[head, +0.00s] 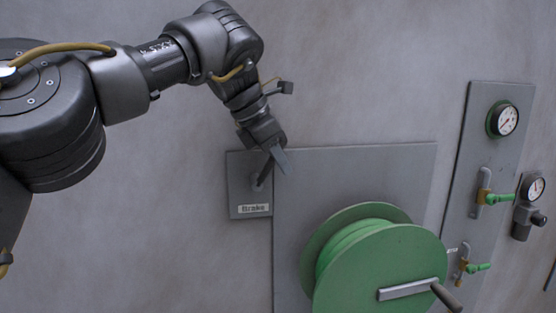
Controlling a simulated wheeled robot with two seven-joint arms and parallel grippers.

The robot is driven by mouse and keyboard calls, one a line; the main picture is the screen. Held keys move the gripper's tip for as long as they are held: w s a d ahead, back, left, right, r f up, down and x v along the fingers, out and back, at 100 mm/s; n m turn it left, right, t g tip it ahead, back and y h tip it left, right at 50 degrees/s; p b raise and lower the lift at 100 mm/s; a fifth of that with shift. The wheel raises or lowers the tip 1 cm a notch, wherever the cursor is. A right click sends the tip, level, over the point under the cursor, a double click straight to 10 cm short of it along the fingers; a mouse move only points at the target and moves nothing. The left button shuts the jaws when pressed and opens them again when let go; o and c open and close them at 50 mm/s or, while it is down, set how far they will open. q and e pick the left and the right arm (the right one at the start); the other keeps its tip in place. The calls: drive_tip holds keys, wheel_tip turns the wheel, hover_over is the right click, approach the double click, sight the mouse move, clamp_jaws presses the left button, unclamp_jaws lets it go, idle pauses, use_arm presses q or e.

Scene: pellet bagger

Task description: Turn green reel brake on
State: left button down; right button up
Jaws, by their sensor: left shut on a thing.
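The brake plate (238,192) is a small grey panel with a "Brake" label (254,209), left of the green reel (375,265). A dark brake lever (261,180) stands out from this plate and leans up to the right. My left gripper (276,162) is shut on the lever's upper end, which its fingers partly hide. The reel has a grey crank arm with a dark handle (447,297) at the lower right. My right gripper is not in view.
At the right, a tall panel (470,140) carries a pressure gauge (507,119) and two green-handled valves (497,199). Another gauge (536,188) with a dark knob sits beside it. The wall above the reel is bare.

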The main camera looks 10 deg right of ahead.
use_arm(q)
drive_tip(key=shift+f, duration=0.1)
drive_tip(key=c, duration=1.4)
unclamp_jaws()
drive_tip(key=shift+d, duration=0.1)
drive_tip(key=v, duration=1)
drive_tip(key=shift+r, duration=0.4)
